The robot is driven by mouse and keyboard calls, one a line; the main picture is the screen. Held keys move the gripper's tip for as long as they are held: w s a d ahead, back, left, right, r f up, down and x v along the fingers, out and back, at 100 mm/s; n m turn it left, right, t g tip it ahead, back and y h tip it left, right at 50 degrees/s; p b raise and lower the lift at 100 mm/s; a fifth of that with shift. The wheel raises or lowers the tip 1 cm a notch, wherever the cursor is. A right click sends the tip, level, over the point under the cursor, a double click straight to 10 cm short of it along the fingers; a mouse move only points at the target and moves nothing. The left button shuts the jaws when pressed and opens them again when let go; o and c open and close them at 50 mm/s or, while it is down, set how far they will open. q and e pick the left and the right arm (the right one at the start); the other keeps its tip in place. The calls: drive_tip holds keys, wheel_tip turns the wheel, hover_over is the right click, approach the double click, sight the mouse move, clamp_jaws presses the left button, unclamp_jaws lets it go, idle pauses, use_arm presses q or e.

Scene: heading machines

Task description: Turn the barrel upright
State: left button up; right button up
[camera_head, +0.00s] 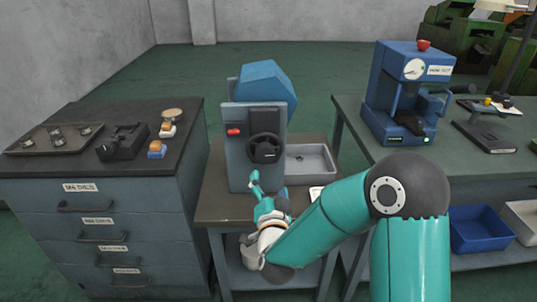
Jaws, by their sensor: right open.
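The blue faceted barrel (264,80) sits at the top of a grey machine (240,165) on the middle stand. It looks tilted, with its wider end toward the upper right. The grey front panel hides its lower part. A black handwheel (264,148) is on the panel's front, and a red switch (233,131) is at its left. My right gripper (264,192) is open, below the handwheel and in front of the machine's base. It looks apart from the wheel. My left gripper is not in view.
A grey tray (308,161) sits right of the machine. A drawer cabinet (110,230) stands left, with a tray (55,139) and small tools on top. A bench (440,166) at right carries a blue press (395,100). The stand has little free top around the machine.

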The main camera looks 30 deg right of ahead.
sight(266, 156)
drive_tip(key=p+x, duration=0.3)
drive_tip(key=x, duration=1.1)
